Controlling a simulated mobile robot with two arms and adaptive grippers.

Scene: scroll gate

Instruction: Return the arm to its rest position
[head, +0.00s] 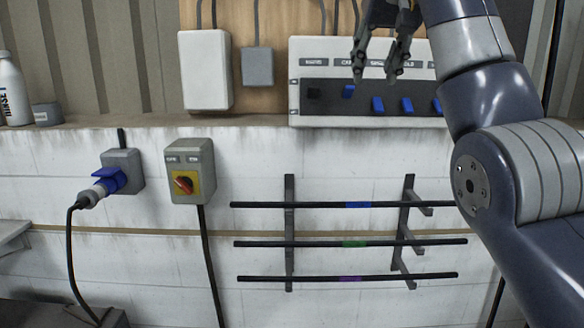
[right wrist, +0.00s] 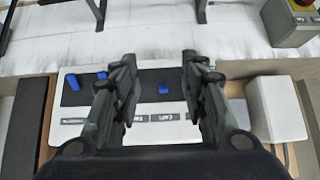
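My right gripper (head: 376,74) is open and empty, in front of the white switch panel (head: 294,108) at the upper right of the head view. My right arm comes in from the right edge and hides the panel's right end. The right wrist view also shows the gripper (right wrist: 160,65) with its two fingers apart and nothing between them. A blue switch (right wrist: 163,88) on the panel shows in the gap behind them; contact cannot be seen. In the head view one blue switch (head: 348,91) sits higher than the others (head: 407,104). My left gripper is not in view.
A wall rack holds three black bars (head: 262,243) below the panel. A rotary switch box (head: 188,172) and a plugged blue connector (head: 112,179) are on the wall at left. A white box (head: 205,71), a grey box (head: 257,67) and a bottle (head: 11,90) are above.

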